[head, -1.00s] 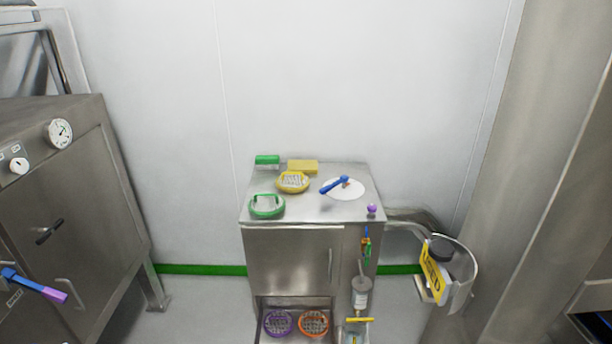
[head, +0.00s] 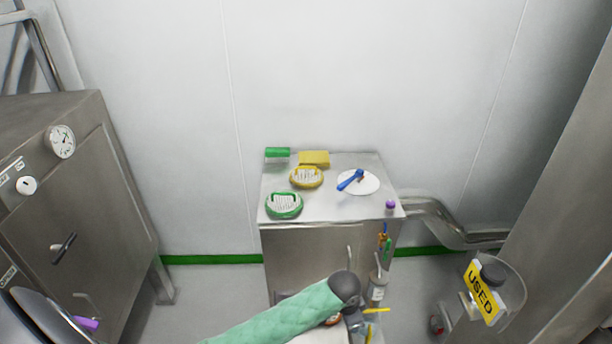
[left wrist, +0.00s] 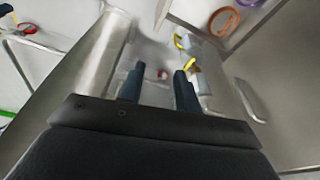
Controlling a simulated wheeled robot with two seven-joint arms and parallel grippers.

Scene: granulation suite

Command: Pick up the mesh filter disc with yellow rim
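The mesh filter disc with yellow rim (head: 306,177) lies flat on the steel cabinet top, in front of the yellow block and behind the green-rimmed disc (head: 285,205). I cannot make it out in the left wrist view. My left arm reaches in from the lower left in the head view, its gripper low in front of the cabinet, well below the yellow-rimmed disc and mostly hidden. In the left wrist view my left gripper (left wrist: 157,82) has its two fingers apart with nothing between them. My right gripper is not in view.
The cabinet top (head: 340,207) also holds a green block (head: 277,153), a yellow block (head: 314,158), a blue-handled tool (head: 350,180) on a white disc, and a purple ball (head: 390,204). A bin with a yellow USED sign (head: 482,292) stands right. An orange ring (left wrist: 223,21) shows below.

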